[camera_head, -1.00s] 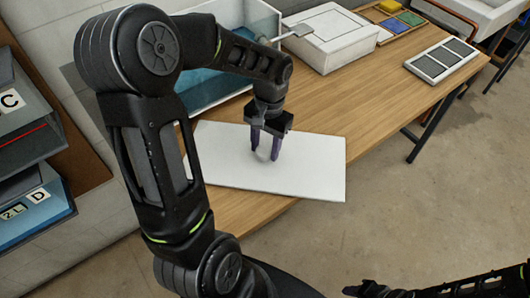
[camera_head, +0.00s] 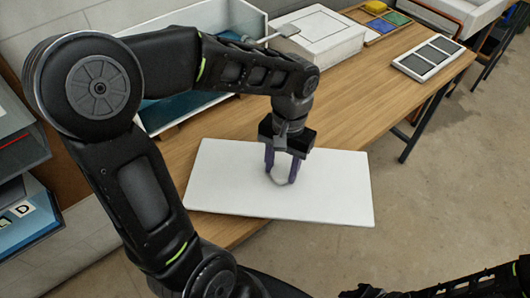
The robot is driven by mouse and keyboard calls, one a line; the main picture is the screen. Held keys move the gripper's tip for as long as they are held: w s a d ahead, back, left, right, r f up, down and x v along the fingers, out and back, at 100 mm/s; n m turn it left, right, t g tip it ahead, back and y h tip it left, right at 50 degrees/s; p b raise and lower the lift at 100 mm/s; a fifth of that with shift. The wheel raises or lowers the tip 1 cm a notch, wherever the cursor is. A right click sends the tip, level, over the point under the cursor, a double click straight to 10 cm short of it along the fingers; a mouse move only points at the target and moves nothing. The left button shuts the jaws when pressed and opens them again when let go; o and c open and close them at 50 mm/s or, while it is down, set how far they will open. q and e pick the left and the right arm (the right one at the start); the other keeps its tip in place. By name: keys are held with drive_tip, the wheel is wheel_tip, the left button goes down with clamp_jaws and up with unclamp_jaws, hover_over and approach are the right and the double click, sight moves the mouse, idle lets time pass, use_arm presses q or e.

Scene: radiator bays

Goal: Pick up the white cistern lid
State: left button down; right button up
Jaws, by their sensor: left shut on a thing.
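The white cistern lid (camera_head: 230,184) is a flat white rectangular slab at the front edge of the wooden table, part of it reaching past that edge. A small pale handle stands on its middle. My left gripper (camera_head: 282,180) comes down from above and is shut on the handle, one finger on each side. Whether the lid is clear of the tabletop is hard to tell. My right arm shows only in part at the bottom right; its gripper fingers cannot be made out.
Behind the lid stands an open box with blue-green inside (camera_head: 180,108). A white box (camera_head: 318,36) with a grey-ended tool by it, a tray of coloured blocks (camera_head: 390,20) and a grey-panelled frame (camera_head: 429,58) lie farther back. The table's right middle (camera_head: 370,100) is bare.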

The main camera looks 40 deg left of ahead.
use_arm(q)
drive_tip(key=d, duration=0.2)
drive_tip(key=s+d, duration=0.1)
drive_tip(key=d, duration=0.2)
drive_tip(key=s+d+b, duration=0.1)
drive_tip(key=d, duration=0.1)
drive_tip(key=shift+s+d, duration=0.1)
drive_tip(key=shift+d, duration=0.2)
